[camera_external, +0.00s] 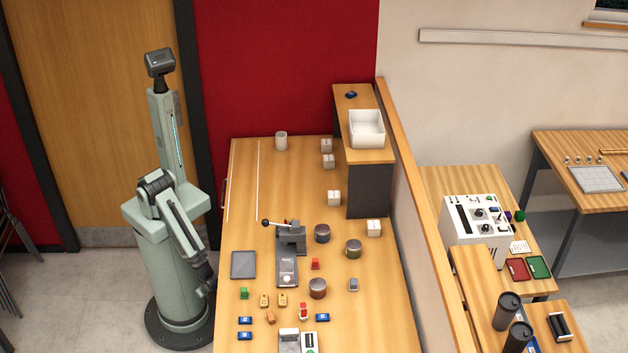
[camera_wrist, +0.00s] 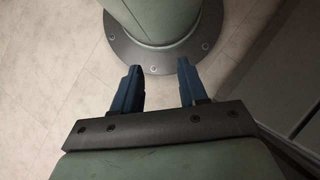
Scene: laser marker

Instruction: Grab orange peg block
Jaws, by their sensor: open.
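Several small orange to tan blocks lie near the front of the wooden table in the external view. Two stand side by side, the left block (camera_external: 265,300) and the right block (camera_external: 283,299). A third, more orange block (camera_external: 271,317) lies just in front of them and looks tilted. Which one is the orange peg block is too small to tell. My gripper (camera_wrist: 158,72) is open and empty in the wrist view, its two blue fingers above the floor by my base. My arm hangs down left of the table, well apart from the blocks.
Near the blocks are a green block (camera_external: 244,293), red blocks (camera_external: 304,312) (camera_external: 315,264), a grey block (camera_external: 353,285), blue pieces (camera_external: 245,321) and a dark round container (camera_external: 318,288). A lever press (camera_external: 288,262) and a grey plate (camera_external: 243,265) stand behind. The table's back left is mostly clear.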

